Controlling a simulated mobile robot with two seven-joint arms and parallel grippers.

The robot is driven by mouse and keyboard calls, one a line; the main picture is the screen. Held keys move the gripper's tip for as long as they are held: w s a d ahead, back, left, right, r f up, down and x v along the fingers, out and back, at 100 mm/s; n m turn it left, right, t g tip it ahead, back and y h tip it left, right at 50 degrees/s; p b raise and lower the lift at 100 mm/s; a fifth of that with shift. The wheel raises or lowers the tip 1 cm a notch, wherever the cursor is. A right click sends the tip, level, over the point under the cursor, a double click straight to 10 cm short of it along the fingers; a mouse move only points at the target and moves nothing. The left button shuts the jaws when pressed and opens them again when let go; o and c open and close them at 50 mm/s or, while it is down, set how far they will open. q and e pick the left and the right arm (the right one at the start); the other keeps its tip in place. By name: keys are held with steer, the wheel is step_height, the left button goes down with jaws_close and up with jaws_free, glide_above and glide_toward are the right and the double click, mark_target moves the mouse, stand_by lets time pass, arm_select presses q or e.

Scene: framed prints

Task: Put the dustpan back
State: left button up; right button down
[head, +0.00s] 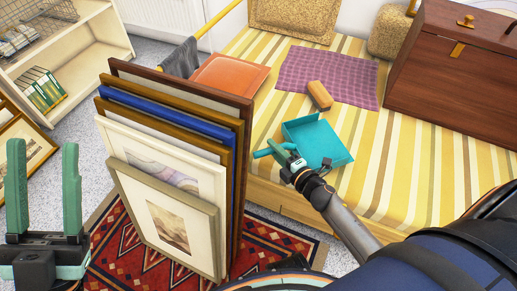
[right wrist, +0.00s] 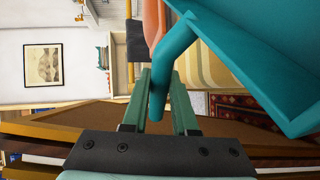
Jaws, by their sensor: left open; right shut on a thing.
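A teal dustpan (head: 318,143) is over the yellow-striped bed cover in the head view, its handle pointing left. My right gripper (head: 289,160) is shut on the dustpan's handle. In the right wrist view the curved handle (right wrist: 172,60) runs between the green fingers (right wrist: 163,100), with the pan (right wrist: 262,55) at the upper right. I cannot tell whether the pan touches the cover. My left gripper (head: 43,195) is open and empty at the lower left of the head view, its two green fingers upright and apart.
Several framed prints (head: 175,165) stand upright in a stack left of my right gripper, on a red patterned rug (head: 125,250). A brush-like tan block (head: 320,95) lies on a purple cloth (head: 325,72). A wooden chest (head: 455,75) stands right. An orange cushion (head: 230,74) and shelf (head: 75,60) are behind.

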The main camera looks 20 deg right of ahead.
steer(key=w+a, duration=0.3)
steer(key=w, duration=0.1)
steer(key=shift+w+a, duration=0.15)
steer(key=shift+a, duration=0.2)
step_height(320, 180, down, 4)
steer(key=b, duration=0.3)
steer(key=shift+r, duration=0.25)
steer(key=shift+f+b, duration=0.2)
steer(key=shift+b, duration=0.1)
steer(key=c, duration=0.7)
jaws_free()
steer(key=shift+r, duration=0.1)
